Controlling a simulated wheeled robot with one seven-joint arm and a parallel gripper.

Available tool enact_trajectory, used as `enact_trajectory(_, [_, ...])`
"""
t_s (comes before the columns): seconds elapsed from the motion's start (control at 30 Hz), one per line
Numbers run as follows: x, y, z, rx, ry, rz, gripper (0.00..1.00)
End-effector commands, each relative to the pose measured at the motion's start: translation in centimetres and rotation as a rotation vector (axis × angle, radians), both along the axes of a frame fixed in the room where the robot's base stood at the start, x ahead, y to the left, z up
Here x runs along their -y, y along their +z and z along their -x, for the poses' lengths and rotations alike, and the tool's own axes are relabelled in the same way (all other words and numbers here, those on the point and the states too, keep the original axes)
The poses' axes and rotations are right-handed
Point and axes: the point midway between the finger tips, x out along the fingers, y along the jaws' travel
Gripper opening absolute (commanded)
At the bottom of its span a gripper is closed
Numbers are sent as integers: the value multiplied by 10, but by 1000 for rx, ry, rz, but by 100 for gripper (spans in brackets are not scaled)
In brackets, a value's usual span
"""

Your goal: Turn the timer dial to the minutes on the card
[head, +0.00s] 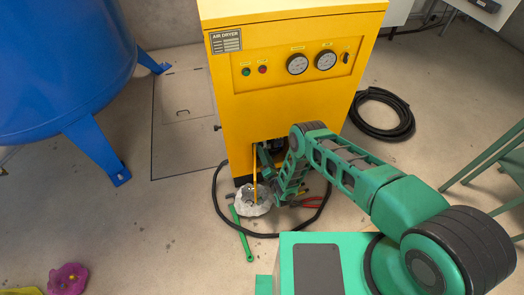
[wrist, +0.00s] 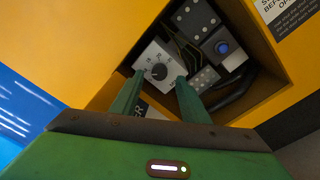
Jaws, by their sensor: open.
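The timer dial (wrist: 159,72) is a small dark knob on a pale square plate with printed marks, inside a recess low in the yellow air dryer (head: 290,95). In the head view my arm reaches down to the recess, and the dial is hidden there. A white printed notice (wrist: 289,22) is partly in the wrist view at top right; I see no minutes on it.
Beside the dial plate in the recess are a blue button (wrist: 222,47), grey terminal boxes and dark cables. A white lump (head: 252,203), a green bar (head: 243,238) and a black hose lie on the floor by the dryer. A blue tank (head: 60,60) stands left.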

Motion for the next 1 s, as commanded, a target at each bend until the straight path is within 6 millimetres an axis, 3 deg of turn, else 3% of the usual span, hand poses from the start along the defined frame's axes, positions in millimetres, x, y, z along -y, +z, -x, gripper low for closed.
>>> enact_trajectory(0.2, [-7, 0, -21, 1, -2, -1, 41])
enact_trajectory(0.57, [-8, 0, -25, -1, -1, -1, 41])
enact_trajectory(0.73, [-8, 0, -25, -1, -1, -1, 3])
enact_trajectory(1.0, [-8, 0, -25, -4, -1, -11, 0])
